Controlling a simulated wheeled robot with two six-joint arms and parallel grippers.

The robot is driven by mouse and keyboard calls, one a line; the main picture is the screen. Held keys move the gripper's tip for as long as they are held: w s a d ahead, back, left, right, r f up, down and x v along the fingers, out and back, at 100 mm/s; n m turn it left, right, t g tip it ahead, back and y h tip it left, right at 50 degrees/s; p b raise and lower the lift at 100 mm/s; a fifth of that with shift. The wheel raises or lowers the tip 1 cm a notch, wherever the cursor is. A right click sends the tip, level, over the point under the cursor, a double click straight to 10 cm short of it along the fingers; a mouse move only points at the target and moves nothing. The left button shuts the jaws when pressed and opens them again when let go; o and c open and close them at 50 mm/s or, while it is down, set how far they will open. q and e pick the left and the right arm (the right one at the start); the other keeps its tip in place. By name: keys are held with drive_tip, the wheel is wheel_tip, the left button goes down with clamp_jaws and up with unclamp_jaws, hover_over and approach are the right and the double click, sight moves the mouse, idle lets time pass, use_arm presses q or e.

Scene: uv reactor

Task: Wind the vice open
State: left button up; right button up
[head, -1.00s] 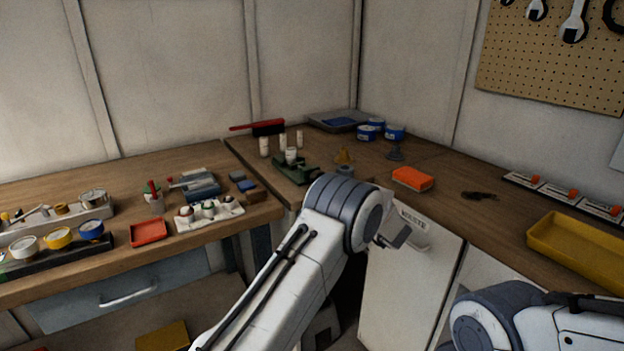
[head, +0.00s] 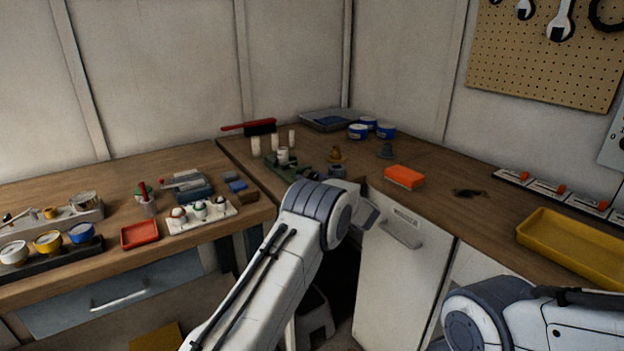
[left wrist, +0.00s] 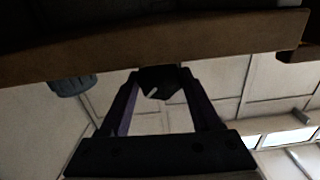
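A low dark green device (head: 284,169), which looks like the vice, sits on the bench near the inner corner, with a small white cup (head: 283,156) at it. Its near end is partly behind my left arm, so its handle and jaw gap cannot be made out. My left gripper is hidden behind my arm in the head view. In the left wrist view the left gripper (left wrist: 162,76) points at the bench edge, with a dark notched part (left wrist: 160,84) between its fingers; whether they touch it is unclear. My right gripper is out of view.
White bottles stand behind the green device. A white waste cabinet (head: 402,270) is below the bench. The left bench holds paint pots and a red tray (head: 140,234).

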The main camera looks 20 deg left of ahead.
use_arm(q)
drive_tip(key=shift+n, duration=0.3)
drive_tip(key=shift+c, duration=0.2)
drive_tip(key=n+b, duration=0.4)
drive_tip(key=n, duration=0.1)
drive_tip(key=shift+f, duration=0.2)
drive_tip(key=shift+s+r+n+b, duration=0.1)
drive_tip(key=shift+n+b, duration=1.2)
drive_tip(key=shift+n, duration=0.6)
